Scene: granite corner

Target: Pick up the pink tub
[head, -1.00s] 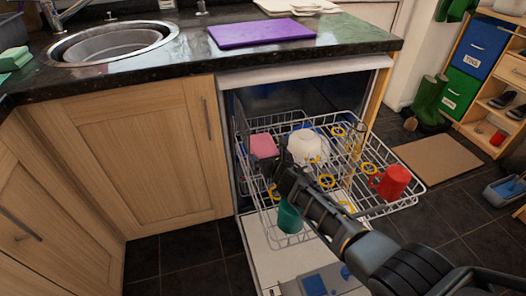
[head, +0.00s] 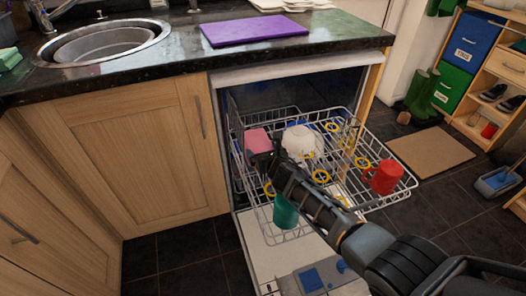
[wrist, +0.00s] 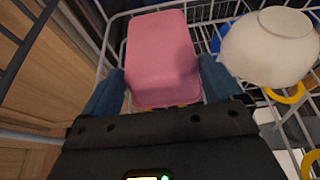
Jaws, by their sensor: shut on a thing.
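The pink tub (head: 258,140) is in the left part of the dishwasher's upper rack (head: 352,210). In the wrist view the tub (wrist: 162,55) lies between the two blue fingers of my gripper (wrist: 163,92), one on each side. My gripper is shut on the tub near its closer end. In the head view my gripper (head: 262,160) reaches the tub from the front right and hides its lower part. I cannot tell whether the tub still rests on the rack wires.
A white bowl (head: 300,141) stands close to the right of the tub. A red mug (head: 386,178) and a teal cup (head: 286,211) are also at the rack. The worktop with a purple board (head: 254,32) overhangs behind. Cabinet doors (head: 125,160) are at left.

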